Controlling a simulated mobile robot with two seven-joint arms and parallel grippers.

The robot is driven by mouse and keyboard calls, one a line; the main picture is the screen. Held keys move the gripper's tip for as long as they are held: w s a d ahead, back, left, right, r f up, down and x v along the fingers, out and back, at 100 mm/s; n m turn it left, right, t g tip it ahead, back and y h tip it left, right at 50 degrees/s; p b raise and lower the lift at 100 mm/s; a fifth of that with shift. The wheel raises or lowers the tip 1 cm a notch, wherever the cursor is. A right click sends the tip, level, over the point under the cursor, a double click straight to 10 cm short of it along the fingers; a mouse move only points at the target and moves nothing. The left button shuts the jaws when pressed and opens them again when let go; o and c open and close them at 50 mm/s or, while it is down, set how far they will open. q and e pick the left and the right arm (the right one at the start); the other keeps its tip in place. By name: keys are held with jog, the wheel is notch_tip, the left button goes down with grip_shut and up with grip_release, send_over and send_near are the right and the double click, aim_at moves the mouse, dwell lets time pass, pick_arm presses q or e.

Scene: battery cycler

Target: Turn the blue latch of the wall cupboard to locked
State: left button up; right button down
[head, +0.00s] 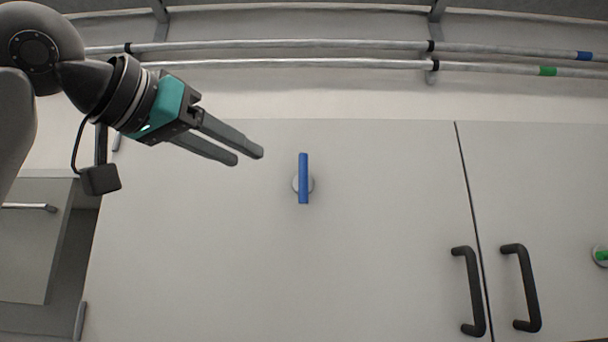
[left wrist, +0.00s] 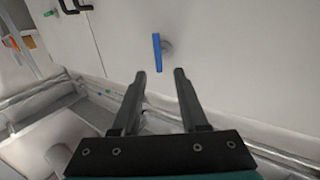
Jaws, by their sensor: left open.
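The blue latch (head: 303,178) is a straight bar on a round pale mount on the left door of the wall cupboard (head: 200,270). The bar stands upright in the head view. My left gripper (head: 250,158) is open and empty, a short way to the left of the latch and apart from it. In the left wrist view the latch (left wrist: 157,52) shows beyond the two open fingertips (left wrist: 160,76), and nothing lies between the fingers. My right gripper is not in view.
Two black door handles (head: 470,290) flank the door gap. A green latch (head: 601,256) is at the right edge. Metal pipes (head: 300,58) run along the wall above the cupboard. A grey cabinet (head: 30,240) is at the left. The door around the blue latch is bare.

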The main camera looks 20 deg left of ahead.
aim_at(303, 184)
pick_arm(q)
jog(key=p+x, duration=0.1)
jog(key=x, duration=0.3)
jog(key=r+p+x, duration=0.1)
jog(key=p+x, duration=0.1)
jog(key=x, duration=0.3)
jog(key=p+x, duration=0.1)
jog(key=x, duration=0.3)
jog(key=shift+w+d+r, duration=0.15)
jog(key=shift+w+r, duration=0.15)
jog(key=shift+r, duration=0.1)
grip_shut()
dwell(1.0)
